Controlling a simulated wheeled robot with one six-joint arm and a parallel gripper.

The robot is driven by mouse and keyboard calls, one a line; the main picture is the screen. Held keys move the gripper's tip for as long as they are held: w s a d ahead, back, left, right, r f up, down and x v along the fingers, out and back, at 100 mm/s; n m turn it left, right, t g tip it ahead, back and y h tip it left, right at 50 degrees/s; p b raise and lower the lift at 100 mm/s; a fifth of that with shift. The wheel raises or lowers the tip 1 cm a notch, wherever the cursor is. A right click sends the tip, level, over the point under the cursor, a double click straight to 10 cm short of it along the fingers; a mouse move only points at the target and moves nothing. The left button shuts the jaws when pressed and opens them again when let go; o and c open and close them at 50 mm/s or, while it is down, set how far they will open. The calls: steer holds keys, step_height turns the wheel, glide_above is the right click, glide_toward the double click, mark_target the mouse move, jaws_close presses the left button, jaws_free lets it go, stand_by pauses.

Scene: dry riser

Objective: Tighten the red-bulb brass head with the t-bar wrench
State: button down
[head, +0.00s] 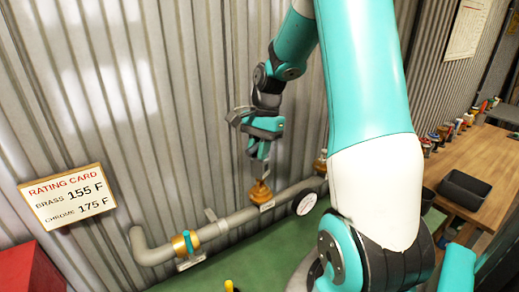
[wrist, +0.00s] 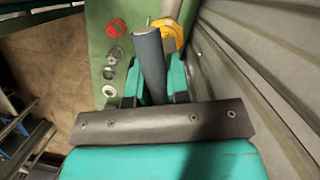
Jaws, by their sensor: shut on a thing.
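My gripper (head: 260,152) points down in the head view, above a brass-coloured fitting (head: 260,194) on the grey pipe. In the wrist view my gripper (wrist: 154,82) is shut on a dark grey-blue bar (wrist: 150,60), which looks like the t-bar wrench's handle. A yellow-orange piece (wrist: 172,36) shows just beyond the bar. The wrench's lower end is hidden, and I cannot tell whether it touches the fitting. No bulb colour is visible.
The pipe (head: 240,218) runs along the corrugated wall, with another brass fitting (head: 320,163) to the right and a brass piece with a teal lever (head: 184,244) to the left. A red ring (wrist: 117,28) and several washers lie on the green surface. A rating card (head: 68,196) hangs left.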

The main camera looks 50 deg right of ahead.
mark_target(258, 165)
steer(key=shift+f+b, duration=1.45)
steer(key=shift+f, duration=1.15)
steer(key=shift+r+m+t+p, duration=0.3)
steer(key=shift+r+m+p, duration=0.05)
steer(key=shift+m+p, duration=0.6)
steer(key=m, duration=0.1)
steer(key=m+p, duration=0.1)
steer(key=m+t, duration=0.1)
steer(key=shift+w+f+m+p, duration=0.2)
steer(key=shift+f+m+p, duration=0.05)
steer(key=shift+m+p, duration=0.1)
steer(key=shift+p, duration=0.3)
steer(key=shift+n, duration=0.4)
